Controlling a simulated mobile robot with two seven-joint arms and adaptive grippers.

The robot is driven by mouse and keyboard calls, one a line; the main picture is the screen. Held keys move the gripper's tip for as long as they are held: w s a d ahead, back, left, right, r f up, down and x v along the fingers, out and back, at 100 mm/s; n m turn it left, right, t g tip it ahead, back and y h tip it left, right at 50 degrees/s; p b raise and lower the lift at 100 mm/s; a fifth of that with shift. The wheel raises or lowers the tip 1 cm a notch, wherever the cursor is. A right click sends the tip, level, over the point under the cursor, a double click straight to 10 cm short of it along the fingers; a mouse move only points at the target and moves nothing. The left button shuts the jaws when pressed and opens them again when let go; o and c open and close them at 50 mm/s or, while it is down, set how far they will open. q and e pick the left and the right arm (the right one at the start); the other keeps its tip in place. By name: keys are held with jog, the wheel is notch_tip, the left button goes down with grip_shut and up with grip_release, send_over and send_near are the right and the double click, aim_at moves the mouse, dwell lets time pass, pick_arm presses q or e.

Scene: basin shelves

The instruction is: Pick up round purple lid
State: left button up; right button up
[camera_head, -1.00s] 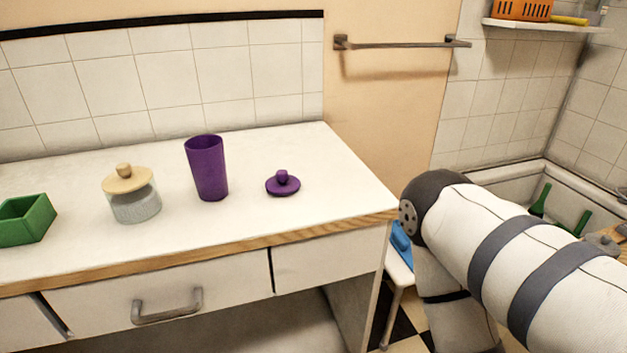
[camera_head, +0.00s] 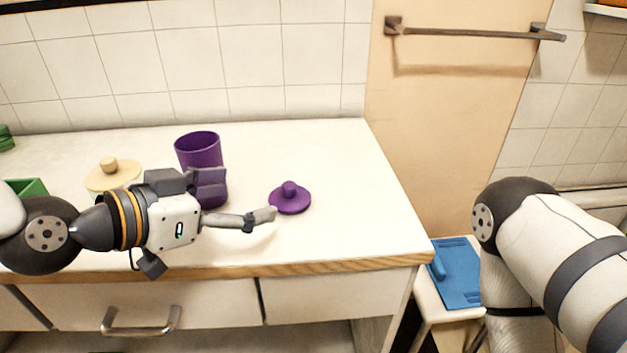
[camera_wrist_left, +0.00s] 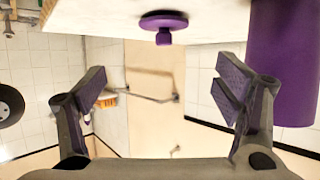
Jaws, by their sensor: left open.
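The round purple lid (camera_head: 290,199) with a small knob lies flat on the white counter, right of the purple cup. In the left wrist view the lid (camera_wrist_left: 163,23) shows at the top middle, ahead of the fingers and apart from them. My left gripper (camera_head: 243,198) is open and empty above the counter, just left of the lid, with one finger in front of the cup. Its spread fingers also show in the left wrist view (camera_wrist_left: 162,95). My right arm comes in at the right; its gripper is out of view.
The purple cup (camera_head: 198,150) stands close behind my left gripper. A jar with a beige wooden lid (camera_head: 113,176) and a green box (camera_head: 27,187) are at the left, partly hidden by my left arm. The counter (camera_head: 360,200) is clear right of the lid.

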aim_at(287, 185)
pick_arm(q)
jog(key=b+x, duration=0.2)
jog(key=x, duration=0.9)
jog(key=shift+w+a+f, duration=0.15)
jog(key=shift+a+f, duration=0.05)
jog(key=shift+w+d, duration=0.25)
jog(key=shift+r, duration=0.1)
pick_arm(e)
jog(key=shift+s+a+f+g, duration=0.1)
jog(key=shift+s+f+g, duration=0.4)
jog(key=shift+s+f, duration=0.7)
pick_arm(q)
jog(key=c, duration=1.5)
pick_arm(e)
jog(key=shift+r, duration=0.1)
